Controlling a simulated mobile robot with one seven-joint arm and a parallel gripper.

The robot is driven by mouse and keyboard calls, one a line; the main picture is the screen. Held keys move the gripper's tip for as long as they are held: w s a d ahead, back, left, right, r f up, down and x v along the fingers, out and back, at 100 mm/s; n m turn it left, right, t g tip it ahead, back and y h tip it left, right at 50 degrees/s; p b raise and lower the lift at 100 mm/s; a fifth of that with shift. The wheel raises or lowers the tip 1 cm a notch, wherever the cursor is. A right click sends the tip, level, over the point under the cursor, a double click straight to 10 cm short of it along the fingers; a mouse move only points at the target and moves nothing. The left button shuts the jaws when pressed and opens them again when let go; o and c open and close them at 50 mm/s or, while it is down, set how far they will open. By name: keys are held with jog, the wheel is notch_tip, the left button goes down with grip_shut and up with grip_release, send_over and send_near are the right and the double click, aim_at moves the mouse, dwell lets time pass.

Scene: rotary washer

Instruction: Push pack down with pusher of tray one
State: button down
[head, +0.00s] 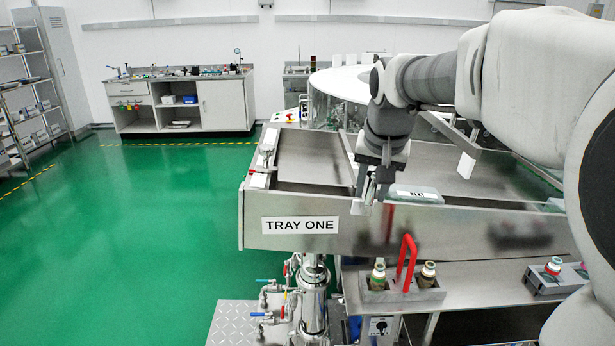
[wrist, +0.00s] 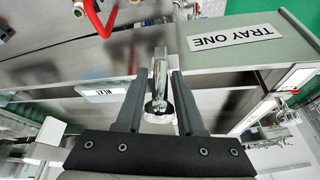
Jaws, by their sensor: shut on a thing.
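Tray one is a steel tray with a TRAY ONE label (head: 300,225) on its front wall, and the label also shows in the wrist view (wrist: 237,37). My gripper (head: 366,196) is at the tray's front wall, right of the label. In the wrist view its dark fingers (wrist: 163,85) are shut on a narrow shiny metal handle (wrist: 160,78), which appears to be the pusher's. The rest of the pusher is hard to make out. A pale flat item marked NEXT (head: 416,195) lies just right of my gripper; I cannot tell whether it is the pack.
A metal clamp (head: 268,150) sits at the tray's left end. Below the tray is a bench with a red bent handle (head: 405,262) and bottles in holders (head: 428,274). A round white-topped machine (head: 342,84) stands behind. Open green floor (head: 130,235) lies left.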

jog(key=d+f+p, duration=0.1)
jog(key=d+f, duration=0.1)
jog(key=d, duration=1.6)
jog(key=s+d+f+p, duration=0.1)
jog(key=d, duration=1.7)
jog(key=shift+d+f+p, duration=0.15)
jog(key=shift+f+p, duration=0.15)
jog(key=shift+f, duration=0.05)
jog(key=shift+s, duration=0.1)
jog(key=c, duration=0.8)
grip_release()
jog(key=shift+o, duration=0.2)
jog(key=p+v, duration=0.1)
jog(key=v, duration=1.6)
jog(key=shift+p, duration=0.35)
jog(key=shift+s+r, duration=0.1)
